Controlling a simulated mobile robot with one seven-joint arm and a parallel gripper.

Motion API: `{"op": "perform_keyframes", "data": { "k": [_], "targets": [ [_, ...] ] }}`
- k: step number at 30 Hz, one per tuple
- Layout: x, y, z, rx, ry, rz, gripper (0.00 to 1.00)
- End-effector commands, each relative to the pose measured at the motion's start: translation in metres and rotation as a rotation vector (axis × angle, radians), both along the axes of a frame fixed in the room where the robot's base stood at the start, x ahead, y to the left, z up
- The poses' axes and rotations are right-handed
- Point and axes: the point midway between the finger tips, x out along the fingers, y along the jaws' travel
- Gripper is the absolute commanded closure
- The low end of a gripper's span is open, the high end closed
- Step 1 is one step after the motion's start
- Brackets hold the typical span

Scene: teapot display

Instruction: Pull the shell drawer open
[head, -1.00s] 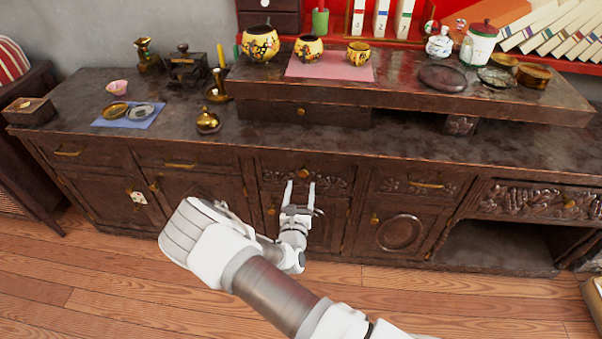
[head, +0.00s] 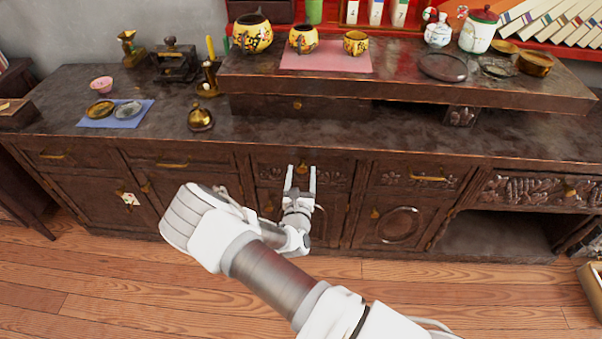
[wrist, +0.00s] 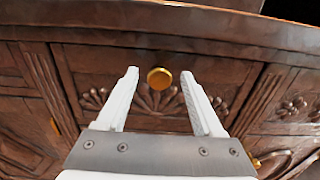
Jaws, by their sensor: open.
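The shell drawer (head: 270,173) is a dark carved wooden front in the cabinet's top row, and it is shut. In the wrist view, the shell drawer (wrist: 220,72) shows a fan-shaped carving below a round gold knob (wrist: 159,78). My gripper (head: 301,170) is open and empty in front of this drawer. In the wrist view, my gripper's fingertips (wrist: 159,73) lie left and right of the knob, with a gap on each side. I cannot tell how far the tips are from the drawer front.
The cabinet top (head: 330,133) overhangs just above the drawer. A drawer with a bar handle (head: 430,178) is to the right, and a brass pot (head: 200,118) stands on the top. The wooden floor (head: 180,275) in front is clear.

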Motion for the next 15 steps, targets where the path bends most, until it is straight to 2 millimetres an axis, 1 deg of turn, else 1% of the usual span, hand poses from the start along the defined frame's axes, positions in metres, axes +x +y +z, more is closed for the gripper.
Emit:
{"op": "perform_keyframes", "data": {
  "k": [1, 2, 3, 5, 6, 8, 12, 13, 15],
  "targets": [
    [0.0, 0.0, 0.0, 0.0, 0.0, 0.0, 0.32],
    [0.0, 0.0, 0.0, 0.0, 0.0, 0.0, 0.37],
    [0.0, 0.0, 0.0, 0.0, 0.0, 0.0, 0.44],
    [0.0, 0.0001, 0.0, 0.0, 0.0, 0.0, 0.55],
    [0.0, 0.0001, 0.0, 0.0, 0.0, 0.0, 0.62],
    [0.0, 0.0001, 0.0, 0.0, 0.0, 0.0, 0.73],
    [0.0, 0.0001, 0.0, 0.0, 0.0, 0.0, 0.98],
    [0.0, 0.0001, 0.0, 0.0, 0.0, 0.0, 1.0],
    [0.0, 0.0001, 0.0, 0.0, 0.0, 0.0, 1.0]
  ]
}}
